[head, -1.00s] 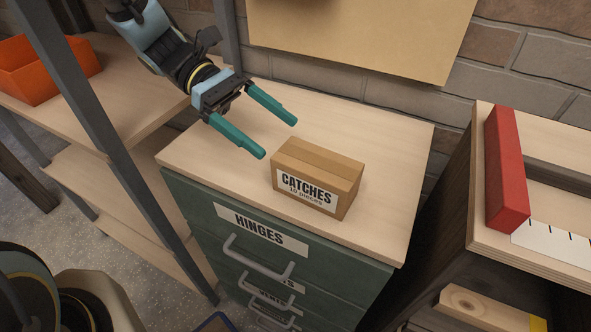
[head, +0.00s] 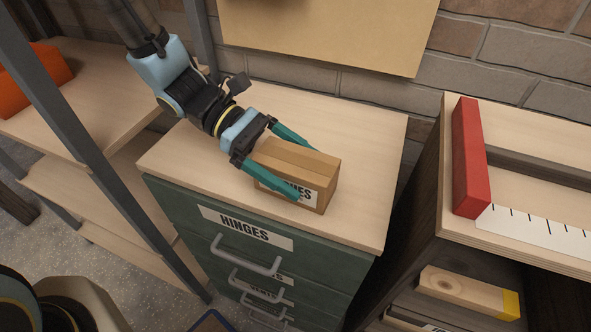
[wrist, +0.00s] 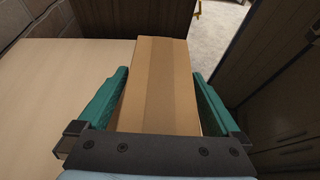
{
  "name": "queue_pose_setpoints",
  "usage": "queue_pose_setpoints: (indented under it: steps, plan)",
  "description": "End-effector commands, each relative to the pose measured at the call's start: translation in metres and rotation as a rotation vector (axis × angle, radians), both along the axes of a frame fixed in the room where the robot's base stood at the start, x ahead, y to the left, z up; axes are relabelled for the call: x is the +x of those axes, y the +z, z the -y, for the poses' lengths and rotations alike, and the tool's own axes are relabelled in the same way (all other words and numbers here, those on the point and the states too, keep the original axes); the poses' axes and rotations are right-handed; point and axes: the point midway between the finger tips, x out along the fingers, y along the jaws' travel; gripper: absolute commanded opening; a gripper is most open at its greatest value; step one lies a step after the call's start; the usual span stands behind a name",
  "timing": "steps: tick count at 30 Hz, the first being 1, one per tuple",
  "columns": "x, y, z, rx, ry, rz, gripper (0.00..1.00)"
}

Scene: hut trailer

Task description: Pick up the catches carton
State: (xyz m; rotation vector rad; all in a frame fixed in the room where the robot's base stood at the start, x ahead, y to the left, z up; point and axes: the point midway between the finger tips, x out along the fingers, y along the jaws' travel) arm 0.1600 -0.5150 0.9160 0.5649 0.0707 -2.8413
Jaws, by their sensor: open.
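The catches carton (head: 318,180) is a small brown cardboard box with a white label, standing on the pale wooden top of the green drawer cabinet. My gripper (head: 306,172) is open, with one teal finger along the carton's near, labelled face and the other along its far side. The near finger hides much of the label. In the wrist view the carton (wrist: 160,85) lies between the two fingers of my gripper (wrist: 163,85). I cannot tell whether either finger touches it.
The cabinet top (head: 365,140) is otherwise clear. A grey shelf post (head: 75,115) stands at left. A brick wall and a tan board (head: 330,35) are behind. At right, a wooden bench holds a red block (head: 468,160) and a white ruled strip (head: 535,235).

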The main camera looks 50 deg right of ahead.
Motion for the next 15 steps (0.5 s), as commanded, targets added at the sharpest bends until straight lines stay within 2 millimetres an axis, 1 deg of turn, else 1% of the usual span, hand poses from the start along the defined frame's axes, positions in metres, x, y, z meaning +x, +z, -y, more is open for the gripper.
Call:
queue_pose_setpoints:
  steps: [3, 15]
  plan:
    - [0.0002, -0.0001, 0.0000, 0.000, 0.000, 0.000, 0.99]
    - [0.0004, 0.0001, -0.0001, 0.000, 0.000, 0.000, 0.54]
